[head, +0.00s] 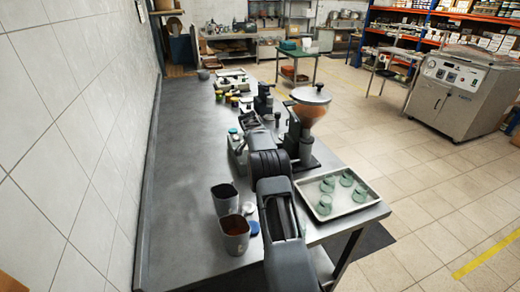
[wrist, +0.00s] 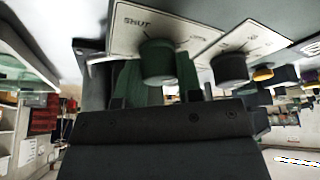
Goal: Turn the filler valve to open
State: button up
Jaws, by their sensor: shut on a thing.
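In the wrist view a pale plate (wrist: 190,35) carries the printed word SHUT at its left. A green round knob (wrist: 158,62), which looks like the filler valve, stands on the plate below that word. My gripper (wrist: 156,84) is shut on this knob, with a finger on each side; the exact contact is partly hidden. A second, darker knob (wrist: 230,68) is to its right, and its label is too small to read.
A metal tray (head: 372,212) with several green-tinted glass jars lies at the bench's right edge. Small jars and devices crowd the far bench. The bench's left side (head: 180,165) is clear.

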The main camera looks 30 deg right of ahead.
jog(key=o, duration=0.9)
jog(key=b+v, duration=0.1)
jog(key=v, duration=1.2)
jog(key=shift+s+a+r, duration=0.1)
jog(key=shift+a+r, duration=0.15)
jog(key=shift+r, duration=0.1)
